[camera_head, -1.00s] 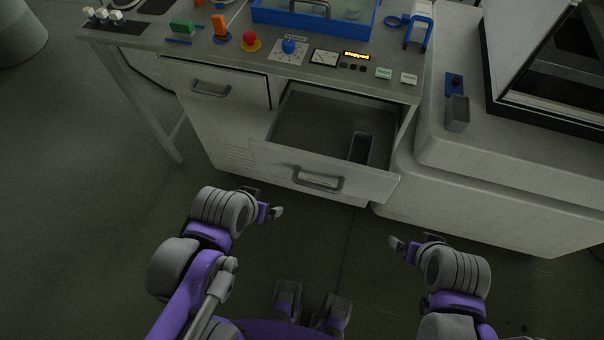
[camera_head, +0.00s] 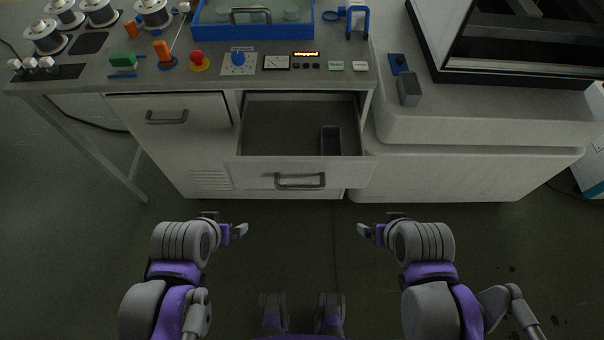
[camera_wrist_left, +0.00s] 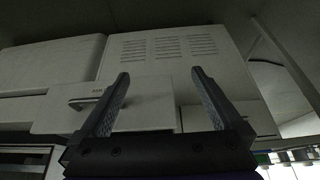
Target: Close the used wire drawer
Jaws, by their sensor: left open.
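The open drawer (camera_head: 299,174), which I take to be the used wire drawer, is pulled well out of the grey cabinet. It has a curved metal handle (camera_head: 300,181) on its front, and a small dark box (camera_head: 331,140) stands inside at the right. In the left wrist view the drawer front (camera_wrist_left: 60,112) shows at the left, beyond my fingers. My left gripper (camera_head: 240,230) is open and empty, below and left of the handle in the head view and apart from it. It also shows in the left wrist view (camera_wrist_left: 157,82). My right gripper (camera_head: 364,230) is below and right of the handle, touching nothing; its jaw opening is unclear.
A shut drawer (camera_head: 180,106) with its own handle is at the left. The worktop above carries a blue tray (camera_head: 250,35), a red button (camera_head: 197,57), a blue knob (camera_head: 238,59) and spools (camera_head: 98,10). A machine base (camera_head: 460,170) stands at right. The floor before the cabinet is clear.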

